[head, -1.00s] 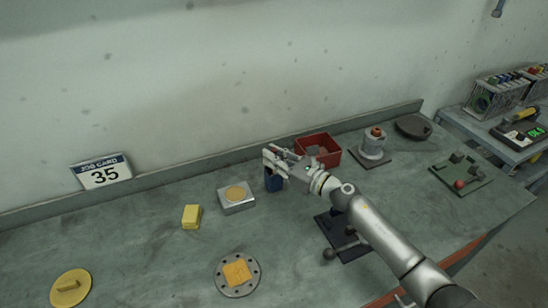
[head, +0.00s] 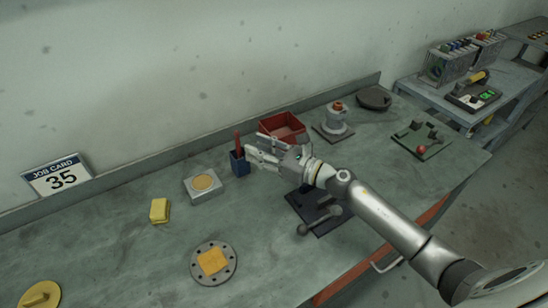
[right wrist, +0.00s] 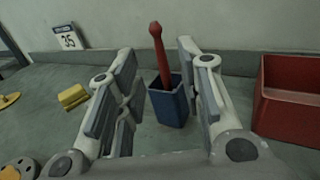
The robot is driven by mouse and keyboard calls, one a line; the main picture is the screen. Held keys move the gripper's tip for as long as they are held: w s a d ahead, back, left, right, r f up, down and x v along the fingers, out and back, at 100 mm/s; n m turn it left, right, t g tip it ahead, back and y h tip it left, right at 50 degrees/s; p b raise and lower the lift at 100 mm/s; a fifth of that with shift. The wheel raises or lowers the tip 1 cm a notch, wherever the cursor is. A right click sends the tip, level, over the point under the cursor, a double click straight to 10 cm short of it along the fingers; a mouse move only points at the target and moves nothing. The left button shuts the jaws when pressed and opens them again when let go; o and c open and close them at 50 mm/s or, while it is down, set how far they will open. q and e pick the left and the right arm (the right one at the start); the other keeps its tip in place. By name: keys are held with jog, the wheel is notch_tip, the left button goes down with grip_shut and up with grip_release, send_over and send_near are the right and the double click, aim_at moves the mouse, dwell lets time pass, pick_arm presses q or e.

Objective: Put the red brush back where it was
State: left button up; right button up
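The red brush (head: 238,142) stands upright in a small dark blue cup (head: 240,164) on the bench. In the right wrist view the red brush handle (right wrist: 160,55) rises out of the blue cup (right wrist: 170,105), and its lower end is hidden inside. My right gripper (head: 252,148) is just to the right of the cup in the head view. In the right wrist view its two fingers (right wrist: 158,85) are spread apart, with the brush and cup showing beyond and between them. The gripper holds nothing. My left gripper is not in view.
A red bin (head: 284,128) stands close behind my right gripper. A grey block with a tan disc (head: 201,185) sits left of the cup. A yellow block (head: 159,211) and a round flange (head: 214,263) lie further left. A dark vise-like fixture (head: 318,212) lies under my right arm.

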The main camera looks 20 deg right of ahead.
jog(key=b+v, duration=0.1)
jog(key=v, duration=0.4)
jog(key=shift+a, duration=0.1)
